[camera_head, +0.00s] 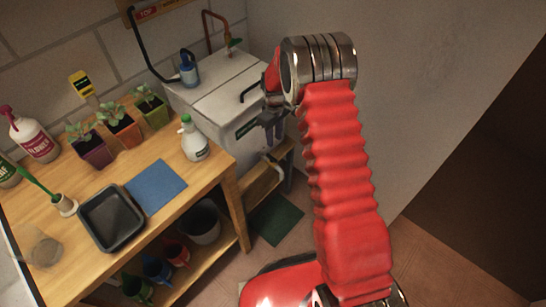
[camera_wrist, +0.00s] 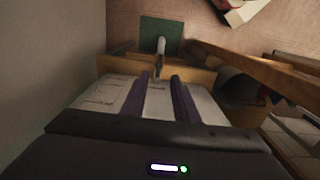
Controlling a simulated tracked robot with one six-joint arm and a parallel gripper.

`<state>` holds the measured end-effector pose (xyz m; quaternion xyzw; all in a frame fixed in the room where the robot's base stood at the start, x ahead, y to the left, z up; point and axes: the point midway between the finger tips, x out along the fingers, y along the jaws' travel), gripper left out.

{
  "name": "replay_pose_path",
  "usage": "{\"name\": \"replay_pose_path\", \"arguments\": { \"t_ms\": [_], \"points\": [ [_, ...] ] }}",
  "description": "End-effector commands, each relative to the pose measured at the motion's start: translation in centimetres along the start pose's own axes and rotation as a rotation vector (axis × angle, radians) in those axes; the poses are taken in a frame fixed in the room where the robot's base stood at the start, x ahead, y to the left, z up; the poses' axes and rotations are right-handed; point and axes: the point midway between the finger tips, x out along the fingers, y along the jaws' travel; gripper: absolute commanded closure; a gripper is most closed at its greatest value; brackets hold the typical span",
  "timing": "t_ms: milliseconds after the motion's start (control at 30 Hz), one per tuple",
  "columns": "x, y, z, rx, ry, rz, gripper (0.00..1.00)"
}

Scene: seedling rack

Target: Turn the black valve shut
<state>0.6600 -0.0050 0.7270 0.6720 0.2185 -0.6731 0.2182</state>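A white tank (camera_head: 225,82) stands past the right end of the bench. A pale spout (camera_head: 272,162) sticks out low at its front. In the wrist view the spout (camera_wrist: 161,46) lies beyond my fingertips, with a small grey part (camera_wrist: 158,68) at its base. I cannot make out a black valve there for certain. A bent black handle (camera_head: 250,92) is on the tank's upper front edge. My gripper (camera_head: 272,125) points down at the tank's front, above the spout. In the wrist view my gripper (camera_wrist: 156,90) is open, its two purple fingers apart with nothing held between them.
The wooden bench (camera_head: 226,172) holds potted seedlings (camera_head: 122,125), a spray bottle (camera_head: 193,140), a black tray (camera_head: 111,218) and a blue mat (camera_head: 157,186). A green mat (camera_head: 276,220) lies on the floor below the spout. A wall (camera_head: 400,110) stands behind my arm.

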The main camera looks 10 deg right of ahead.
Motion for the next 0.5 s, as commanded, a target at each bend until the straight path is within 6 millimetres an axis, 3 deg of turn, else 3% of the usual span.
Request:
{"name": "replay_pose_path", "arguments": {
  "t_ms": [500],
  "points": [
    [7.7,-0.1,0.0,0.0,-0.002,-0.001,0.73]
  ]
}}
